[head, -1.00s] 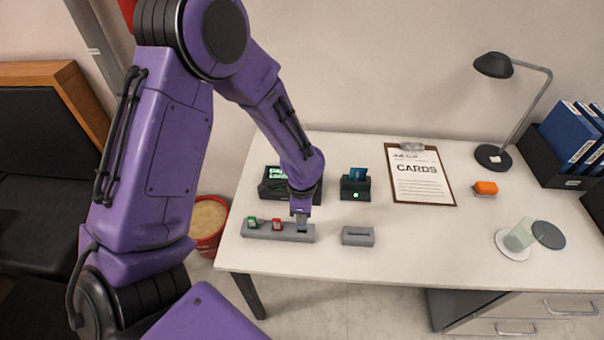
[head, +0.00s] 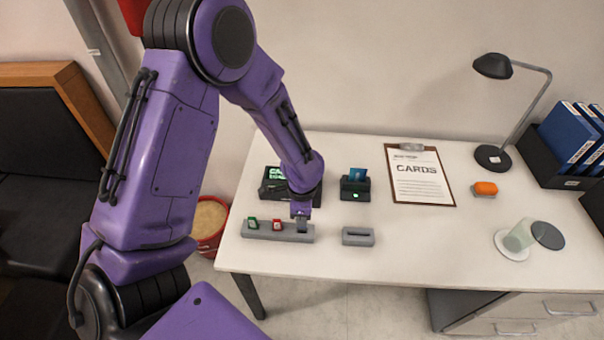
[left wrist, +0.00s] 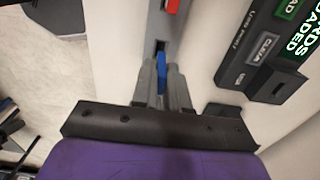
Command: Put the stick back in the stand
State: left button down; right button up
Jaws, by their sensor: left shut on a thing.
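The stand is a long grey bar (head: 262,235) at the near left of the desk, with a green stick (head: 252,223) and a red stick (head: 277,225) standing in it. My left gripper (head: 302,226) is over the right end of the bar, pointing down. In the left wrist view my left gripper (left wrist: 162,72) is shut on a blue stick (left wrist: 162,64). The blue stick's end is at a dark slot in the grey stand (left wrist: 172,40); I cannot tell whether it is inside the slot. The fingers hide much of the stick. My right gripper is not in view.
A small grey slotted block (head: 358,237) is just right of the stand. A black device with a green screen (head: 270,186) and a black reader with a blue card (head: 355,188) are behind. A clipboard (head: 420,185), orange object (head: 485,189), and tipped cup (head: 519,237) lie to the right.

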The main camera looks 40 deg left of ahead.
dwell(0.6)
pick_arm(q)
jog(key=shift+p, duration=0.3)
dwell(0.5)
jog(key=shift+p, duration=0.4)
jog(key=shift+f+b, duration=0.85)
jog(key=shift+f, duration=0.8)
dwell(0.4)
jog(key=c, duration=1.1)
grip_release()
jog(key=shift+o, duration=0.2)
